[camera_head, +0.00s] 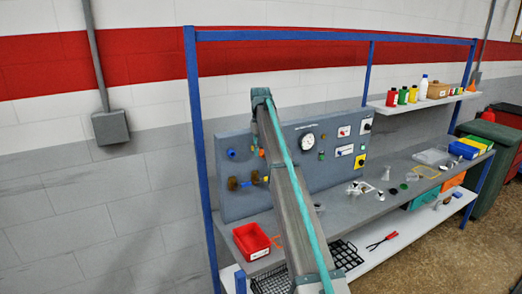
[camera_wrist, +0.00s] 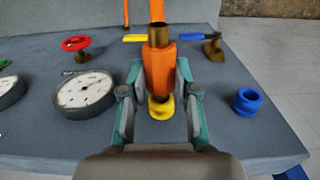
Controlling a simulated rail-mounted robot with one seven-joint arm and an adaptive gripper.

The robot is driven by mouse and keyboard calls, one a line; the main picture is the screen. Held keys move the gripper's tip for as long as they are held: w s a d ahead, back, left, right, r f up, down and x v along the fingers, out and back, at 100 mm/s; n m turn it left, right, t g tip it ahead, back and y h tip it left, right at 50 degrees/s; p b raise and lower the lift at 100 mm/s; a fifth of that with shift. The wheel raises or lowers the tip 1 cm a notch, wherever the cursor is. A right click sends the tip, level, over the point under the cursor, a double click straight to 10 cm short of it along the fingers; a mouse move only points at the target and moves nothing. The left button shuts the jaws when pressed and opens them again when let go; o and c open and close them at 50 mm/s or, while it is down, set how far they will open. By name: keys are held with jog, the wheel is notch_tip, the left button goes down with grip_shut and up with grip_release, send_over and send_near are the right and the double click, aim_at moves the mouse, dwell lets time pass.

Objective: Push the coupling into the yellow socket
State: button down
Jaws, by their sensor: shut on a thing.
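In the wrist view, my gripper (camera_wrist: 159,84) is shut on the orange coupling (camera_wrist: 159,65), its two teal-and-grey fingers on either side. A brass-coloured end (camera_wrist: 158,35) shows at the coupling's upper end. The yellow socket (camera_wrist: 162,108) on the grey panel (camera_wrist: 225,122) appears just below the coupling's lower end, between the fingers. The coupling looks lined up with the socket, touching or very close; I cannot tell how deep it sits. In the head view my arm hides the gripper and most of the coupling.
A blue socket (camera_wrist: 248,101) is right of the gripper in the wrist view. A white gauge (camera_wrist: 85,94), a red handwheel valve (camera_wrist: 77,44) and a blue-handled brass valve (camera_wrist: 212,48) are nearby. In the head view, a red bin (camera_head: 251,241) stands on the bench below the panel.

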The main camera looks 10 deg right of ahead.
jog(key=shift+w+a+r, duration=0.1)
jog(key=shift+w+a, duration=0.2)
jog(key=shift+w, duration=0.5)
dwell(1.1)
jog(key=c, duration=0.8)
grip_release()
notch_tip(320, 180, up, 12)
jog(key=shift+f, duration=0.1)
